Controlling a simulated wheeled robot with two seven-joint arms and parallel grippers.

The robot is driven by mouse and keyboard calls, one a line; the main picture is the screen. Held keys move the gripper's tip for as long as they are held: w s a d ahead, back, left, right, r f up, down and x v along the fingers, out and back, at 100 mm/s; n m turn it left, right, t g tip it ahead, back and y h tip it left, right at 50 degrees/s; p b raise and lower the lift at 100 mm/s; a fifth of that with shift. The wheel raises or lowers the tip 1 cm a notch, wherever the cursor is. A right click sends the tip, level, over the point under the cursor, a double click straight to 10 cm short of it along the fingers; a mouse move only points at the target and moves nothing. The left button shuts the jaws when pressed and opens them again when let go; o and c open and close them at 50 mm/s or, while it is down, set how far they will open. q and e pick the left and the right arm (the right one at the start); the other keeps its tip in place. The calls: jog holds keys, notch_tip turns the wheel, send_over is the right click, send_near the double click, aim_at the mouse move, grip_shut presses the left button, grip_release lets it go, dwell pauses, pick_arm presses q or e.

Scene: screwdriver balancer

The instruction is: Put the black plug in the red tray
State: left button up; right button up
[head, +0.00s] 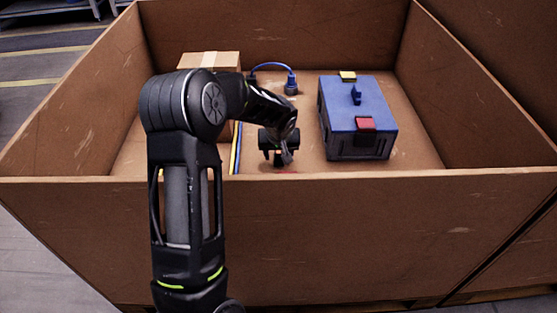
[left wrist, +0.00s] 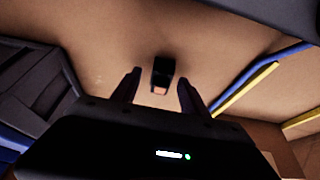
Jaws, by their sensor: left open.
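The black plug (left wrist: 162,72), a small dark block with an orange-pink end, lies on the brown floor in the left wrist view. It is between and just beyond my open left fingertips (left wrist: 160,80), and I cannot tell whether they touch it. In the head view my left gripper (head: 279,154) is low in the large brown crate and mostly hides the plug. A red patch (head: 287,172) shows just above the crate's front wall; most of it is hidden, and I cannot tell whether it is the red tray. My right gripper is not in view.
A blue-and-black toolbox (head: 357,98) with a red piece (head: 365,124) on it stands right of the gripper. A cardboard box (head: 209,60) stands back left. A blue cable (head: 271,65) lies behind. Blue and yellow strips (head: 236,148) lie left. The crate's front wall (head: 380,225) is high.

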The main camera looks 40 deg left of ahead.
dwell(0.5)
pick_arm(q)
grip_shut()
dwell(0.3)
